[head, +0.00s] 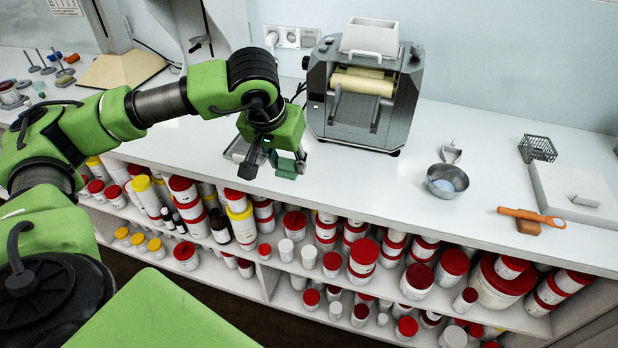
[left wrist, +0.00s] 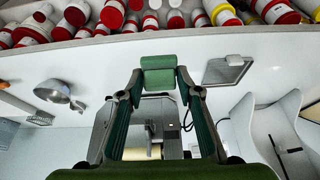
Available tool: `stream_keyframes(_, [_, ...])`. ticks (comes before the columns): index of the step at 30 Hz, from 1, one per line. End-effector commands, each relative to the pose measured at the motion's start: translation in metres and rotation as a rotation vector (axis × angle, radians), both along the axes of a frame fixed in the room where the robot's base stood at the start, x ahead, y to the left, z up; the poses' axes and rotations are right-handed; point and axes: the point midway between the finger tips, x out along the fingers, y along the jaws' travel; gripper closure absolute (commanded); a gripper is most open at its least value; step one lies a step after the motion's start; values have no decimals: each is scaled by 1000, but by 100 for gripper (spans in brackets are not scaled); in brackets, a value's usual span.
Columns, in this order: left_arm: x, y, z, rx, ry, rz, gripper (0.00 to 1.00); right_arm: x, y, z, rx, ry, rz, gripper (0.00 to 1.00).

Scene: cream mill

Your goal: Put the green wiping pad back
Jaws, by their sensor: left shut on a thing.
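The green wiping pad (left wrist: 158,70) is between the fingertips of my left gripper (left wrist: 158,82) in the left wrist view. My left gripper is shut on it. In the head view my left gripper (head: 282,160) hangs near the front edge of the white counter, left of the grey mill, and the pad (head: 287,168) shows dark green at its tips. I cannot tell for sure whether the pad touches the counter. A flat grey metal tray (head: 236,150) lies just left of the gripper, and it also shows in the left wrist view (left wrist: 215,71). My right gripper is not in view.
The grey roller mill (head: 352,118) stands behind and right of the gripper. A metal bowl (head: 447,181), a wire basket (head: 537,148), a white slab (head: 570,190) and an orange-handled tool (head: 531,216) lie further right. Shelves of jars (head: 362,256) are below. Counter between mill and bowl is clear.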

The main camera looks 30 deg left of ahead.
Motion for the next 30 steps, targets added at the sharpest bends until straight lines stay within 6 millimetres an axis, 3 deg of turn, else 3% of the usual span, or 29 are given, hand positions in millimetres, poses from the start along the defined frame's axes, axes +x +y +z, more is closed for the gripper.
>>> stream_keyframes(8, [61, 27, -25, 0, 5, 5, 85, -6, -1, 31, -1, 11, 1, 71])
stream_keyframes(15, [98, 43, -68, 0, 6, 4, 85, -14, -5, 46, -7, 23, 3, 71])
stream_keyframes(23, [113, 50, -90, 1, 3, 4, 85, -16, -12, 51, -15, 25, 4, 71])
stream_keyframes(30, [115, 51, -119, 1, 6, 3, 85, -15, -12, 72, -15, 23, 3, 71])
